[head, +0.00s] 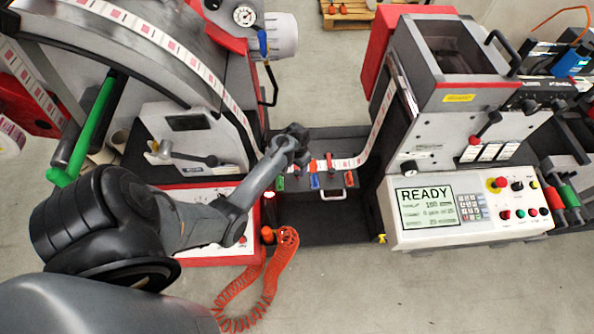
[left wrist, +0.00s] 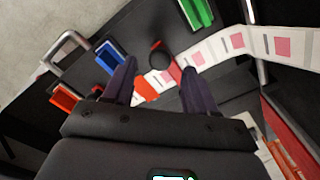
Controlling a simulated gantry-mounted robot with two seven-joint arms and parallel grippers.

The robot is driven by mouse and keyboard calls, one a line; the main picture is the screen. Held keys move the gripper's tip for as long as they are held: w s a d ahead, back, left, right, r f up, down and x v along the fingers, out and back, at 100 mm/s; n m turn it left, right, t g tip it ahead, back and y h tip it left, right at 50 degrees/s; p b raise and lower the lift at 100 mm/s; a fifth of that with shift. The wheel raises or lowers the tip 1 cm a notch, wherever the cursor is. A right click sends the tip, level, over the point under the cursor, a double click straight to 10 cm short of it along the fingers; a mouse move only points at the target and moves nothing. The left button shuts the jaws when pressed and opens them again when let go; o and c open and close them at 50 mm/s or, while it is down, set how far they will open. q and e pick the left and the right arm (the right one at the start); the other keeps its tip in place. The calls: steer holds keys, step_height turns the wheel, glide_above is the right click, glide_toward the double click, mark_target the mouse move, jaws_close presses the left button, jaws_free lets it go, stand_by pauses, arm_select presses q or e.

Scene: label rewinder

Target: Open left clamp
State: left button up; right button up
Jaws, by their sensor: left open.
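My left gripper (head: 298,146) is over the left part of the small splice table between the two machine halves, and it hides part of it. In the left wrist view its two fingers (left wrist: 159,67) are open and apart. Between them shows the left clamp, with a red lever (left wrist: 148,88) and a dark round knob, over the white label web (left wrist: 225,47). I cannot tell whether the fingers touch it. In the head view the gripper mostly covers this clamp. Another red clamp lever (head: 330,160) stands to its right. My right gripper is not in view.
Green (head: 280,183), blue (head: 314,180) and red (head: 348,178) handled tools sit along the table's front, with a metal handle (head: 333,194) nearby. A coiled red hose (head: 270,285) hangs below. A control panel reading READY (head: 427,205) is at right.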

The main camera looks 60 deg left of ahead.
mark_target(297, 172)
arm_select(q)
steer(key=shift+f, duration=1.5)
steer(key=shift+c, duration=0.3)
jaws_close()
